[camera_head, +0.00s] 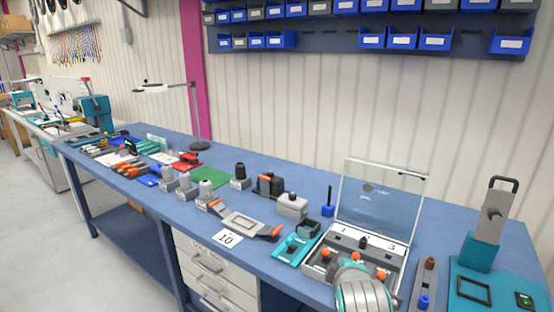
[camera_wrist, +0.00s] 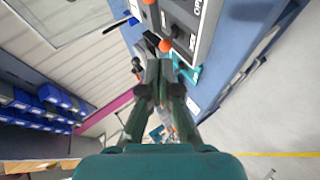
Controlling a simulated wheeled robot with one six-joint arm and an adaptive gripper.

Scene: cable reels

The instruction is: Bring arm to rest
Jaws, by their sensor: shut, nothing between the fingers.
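My gripper (camera_wrist: 159,68) shows in the wrist view. Its two dark green fingers are together with nothing between them, above the blue bench. In the head view, a white and teal rounded part of my arm (camera_head: 364,290) shows at the bottom, in front of the grey case (camera_head: 395,262) with orange knobs. The gripper's fingers cannot be made out there. In the wrist view the case (camera_wrist: 207,32) lies past the fingertips, up and to the right. I cannot tell how far apart they are.
The case's clear lid (camera_head: 382,200) stands open. A teal fixture (camera_head: 296,250) is left of the case, and a teal base with an upright grey post (camera_head: 490,225) is to its right. Blue bins (camera_head: 435,42) hang on the wall. The grey floor (camera_head: 110,270) is clear at left.

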